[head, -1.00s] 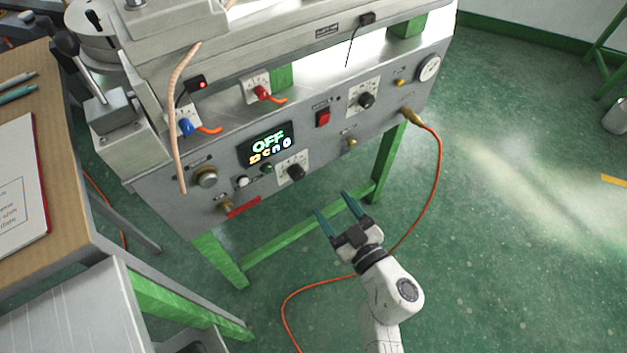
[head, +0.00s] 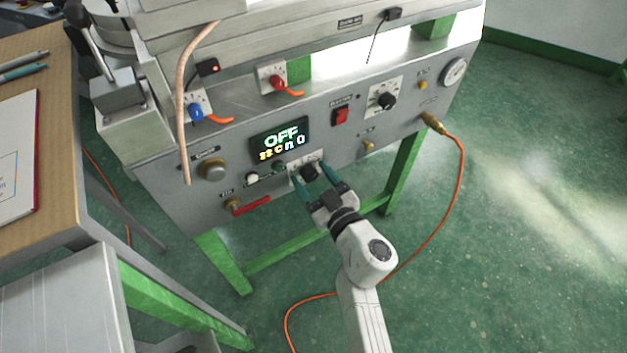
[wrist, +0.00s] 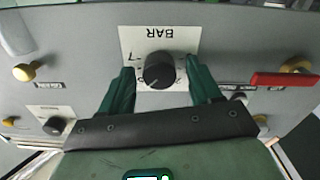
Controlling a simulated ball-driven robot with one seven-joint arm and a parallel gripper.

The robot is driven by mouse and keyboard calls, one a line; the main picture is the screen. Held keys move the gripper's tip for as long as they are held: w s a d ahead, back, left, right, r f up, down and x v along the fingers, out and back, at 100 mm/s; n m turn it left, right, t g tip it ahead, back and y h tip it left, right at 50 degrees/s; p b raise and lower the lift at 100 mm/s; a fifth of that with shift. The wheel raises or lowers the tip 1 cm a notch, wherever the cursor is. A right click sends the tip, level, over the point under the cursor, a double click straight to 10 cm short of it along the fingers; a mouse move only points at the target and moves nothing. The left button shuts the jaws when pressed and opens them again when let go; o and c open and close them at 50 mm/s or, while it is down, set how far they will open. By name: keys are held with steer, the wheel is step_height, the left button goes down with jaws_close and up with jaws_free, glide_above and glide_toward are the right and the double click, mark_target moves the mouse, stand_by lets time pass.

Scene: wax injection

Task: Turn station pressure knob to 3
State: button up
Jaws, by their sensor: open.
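The black station knob on a white dial plate marked BAR (wrist: 158,70) sits on the grey front panel, below the display. It also shows in the head view (head: 309,172), partly hidden by my gripper. In the wrist view the BAR lettering is upside down and most scale numbers are hidden or too small to read. My gripper (head: 314,179) is open, its teal fingers reaching towards the panel on either side of the knob. In the wrist view the fingers (wrist: 159,82) flank the knob with gaps on both sides. The display (head: 280,139) reads OFF above a smaller coloured line.
A second black knob (head: 386,101) and a red switch (head: 341,116) are to the right. A brass knob (head: 213,170) and a red-handled valve (head: 250,206) are to the left. An orange hose (head: 459,190) hangs at right. A desk (head: 62,215) stands at left.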

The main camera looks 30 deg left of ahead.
steer(key=c, duration=1)
steer(key=shift+c, duration=0.2)
steer(key=n, duration=0.5)
steer(key=shift+n, duration=0.3)
steer(key=n, duration=0.5)
steer(key=shift+a+f+n, duration=0.1)
steer(key=shift+f+n, duration=0.05)
steer(key=shift+n, duration=0.55)
steer(key=shift+s, duration=0.1)
steer(key=o, duration=1)
